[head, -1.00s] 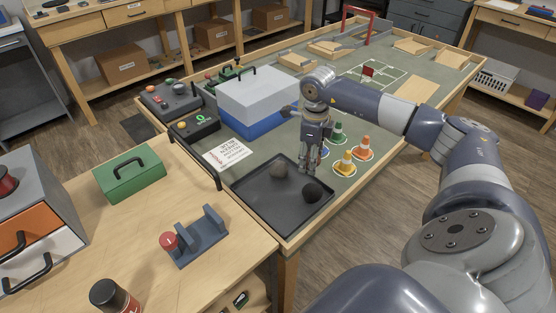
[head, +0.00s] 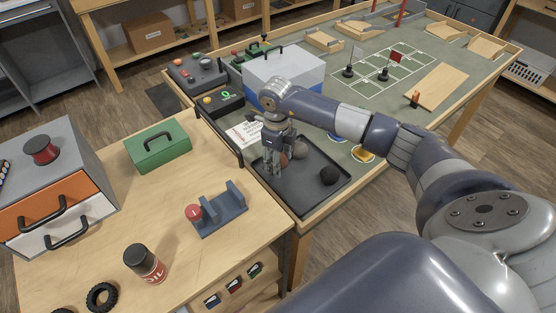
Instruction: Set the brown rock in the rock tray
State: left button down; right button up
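The rock tray (head: 303,206) is a black, shallow tray at the near left end of the long table. A grey rock (head: 300,148) lies toward its back and a black rock (head: 329,175) toward its right side. The brown rock (head: 284,160) shows as a small reddish-brown patch at my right gripper's fingers, left of the grey rock, mostly hidden. My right gripper (head: 271,172) points down over the left part of the tray. Whether its fingers are closed on the brown rock is unclear. My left gripper is out of view.
A white-and-blue box (head: 290,75), a paper sign (head: 243,134) and control boxes stand behind the tray. The near workbench holds a green case (head: 158,146), a blue-grey stand (head: 222,213) and an oil can (head: 145,263). The tray's front part is bare.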

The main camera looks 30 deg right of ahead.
jog(key=shift+f, duration=0.75)
jog(key=shift+f, duration=0.15)
jog(key=o, duration=0.9)
jog(key=shift+r, duration=0.3)
jog(key=r, duration=0.3)
jog(key=r+b, duration=0.1)
jog(key=r, duration=0.6)
jog(key=shift+s+a+r, duration=0.1)
jog(key=shift+a+r, duration=0.15)
jog(key=shift+r, duration=0.05)
jog(key=shift+s+r, duration=0.1)
jog(key=shift+r, duration=0.45)
jog(key=shift+r, duration=0.1)
